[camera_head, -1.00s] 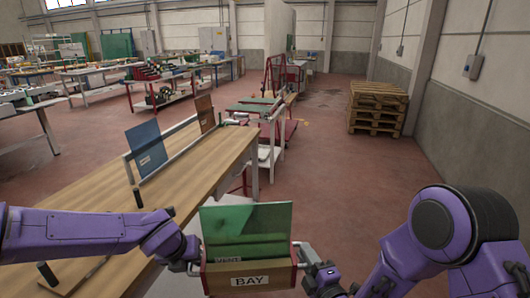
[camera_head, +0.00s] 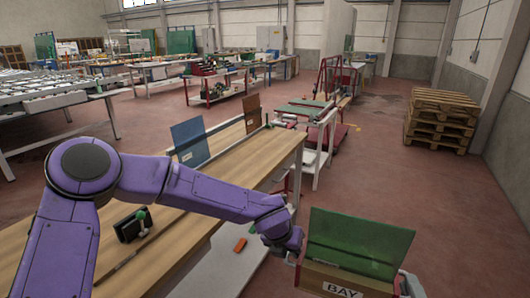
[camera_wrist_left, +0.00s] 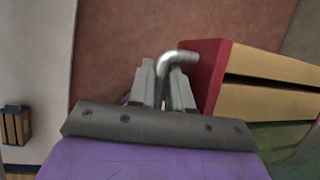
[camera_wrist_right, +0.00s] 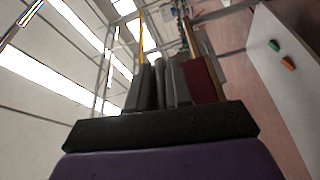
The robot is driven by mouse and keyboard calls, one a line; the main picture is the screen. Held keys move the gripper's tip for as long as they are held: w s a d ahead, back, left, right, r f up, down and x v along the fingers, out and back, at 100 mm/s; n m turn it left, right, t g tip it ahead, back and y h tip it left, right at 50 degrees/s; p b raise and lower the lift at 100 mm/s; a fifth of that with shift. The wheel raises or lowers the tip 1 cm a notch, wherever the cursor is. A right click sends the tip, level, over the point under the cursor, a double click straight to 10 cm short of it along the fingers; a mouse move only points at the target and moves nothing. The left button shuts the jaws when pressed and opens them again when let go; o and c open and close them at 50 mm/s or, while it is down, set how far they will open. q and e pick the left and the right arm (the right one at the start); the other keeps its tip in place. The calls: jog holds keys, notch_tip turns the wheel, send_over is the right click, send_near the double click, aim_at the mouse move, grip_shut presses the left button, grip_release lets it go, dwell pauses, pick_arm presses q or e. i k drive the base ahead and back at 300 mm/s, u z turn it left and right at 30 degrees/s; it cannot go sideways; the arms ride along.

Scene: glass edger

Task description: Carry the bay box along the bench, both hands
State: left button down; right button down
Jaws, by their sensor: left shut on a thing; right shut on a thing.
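The bay box (camera_head: 318,275) is wooden with red ends and a "BAY" label, and a green glass sheet stands in it. It is off the right side of the wooden bench (camera_head: 225,170), above the floor, slightly tilted in the picture. My left gripper (camera_head: 292,250) is at the box's left end. In the left wrist view its fingers (camera_wrist_left: 164,78) are shut on a bent metal handle beside the red end. In the right wrist view my right gripper (camera_wrist_right: 160,82) is shut on the opposite handle, next to a red end (camera_wrist_right: 203,78). My right arm is mostly out of the head view.
A blue panel (camera_head: 189,143) and a brown panel (camera_head: 252,113) stand in a rail on the bench. A dark block with a green knob (camera_head: 131,224) lies nearer. A red-framed cart (camera_head: 333,78) stands beyond; stacked pallets (camera_head: 441,120) stand right.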

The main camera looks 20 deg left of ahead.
aim_at(264, 151)
jog(key=i, duration=3.9)
jog(key=u, duration=2.8)
